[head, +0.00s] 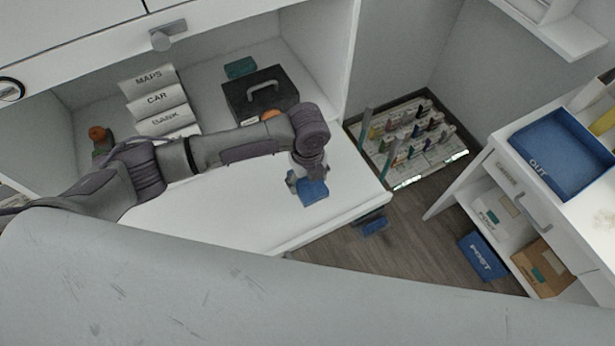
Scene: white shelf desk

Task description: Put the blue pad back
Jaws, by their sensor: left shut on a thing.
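A blue pad (313,194) shows at the fingertips of my left gripper (306,187), over the right part of the white desk top (220,215). The gripper points down and is shut on the pad. Whether the pad touches the desk top, I cannot tell. My arm and wrist hide part of the gripper. My right gripper is not in view.
A black box (260,92) with a handle and labelled white files (158,102) stand on the desk behind my arm. A small blue thing (375,228) shows just past the desk's front edge. A blue OUT tray (563,150) sits on the right unit.

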